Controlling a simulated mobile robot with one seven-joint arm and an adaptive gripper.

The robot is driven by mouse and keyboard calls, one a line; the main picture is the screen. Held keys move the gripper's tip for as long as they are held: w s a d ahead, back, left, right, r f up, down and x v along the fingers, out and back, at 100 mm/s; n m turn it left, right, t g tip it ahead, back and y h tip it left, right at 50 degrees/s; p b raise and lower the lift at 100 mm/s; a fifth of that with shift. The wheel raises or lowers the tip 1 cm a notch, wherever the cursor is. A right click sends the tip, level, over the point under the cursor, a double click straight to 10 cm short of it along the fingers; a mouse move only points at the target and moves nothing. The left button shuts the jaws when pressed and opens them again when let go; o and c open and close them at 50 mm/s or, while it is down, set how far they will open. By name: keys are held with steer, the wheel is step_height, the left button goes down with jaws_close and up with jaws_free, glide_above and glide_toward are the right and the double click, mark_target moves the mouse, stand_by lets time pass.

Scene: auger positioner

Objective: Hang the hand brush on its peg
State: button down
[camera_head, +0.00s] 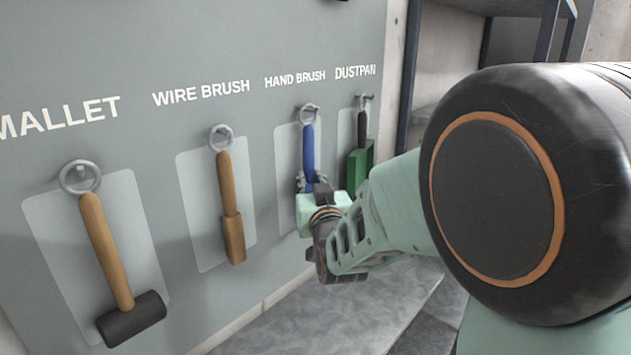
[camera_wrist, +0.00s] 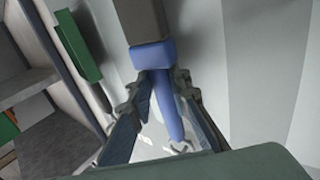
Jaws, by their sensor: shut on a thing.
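The hand brush has a blue handle (camera_head: 308,148) with a metal ring (camera_head: 309,116) at its top, in front of the panel under the HAND BRUSH label. The ring is at the peg (camera_head: 314,107); I cannot tell for sure whether it is around the peg or just in front. My gripper (camera_head: 311,184) is shut on the lower part of the handle, which hangs about upright. My gripper hides the brush head in the head view. In the wrist view the blue handle (camera_wrist: 168,105) runs between the fingers of my gripper (camera_wrist: 161,79), with the grey-brown brush head (camera_wrist: 143,20) beyond.
A green dustpan (camera_head: 360,157) hangs close on the right, also in the wrist view (camera_wrist: 79,45). A wire brush (camera_head: 231,205) and a mallet (camera_head: 108,250) hang to the left. A shelf rack stands right of the panel. The space between wire brush and hand brush is clear.

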steer(key=c, duration=1.7)
jaws_free()
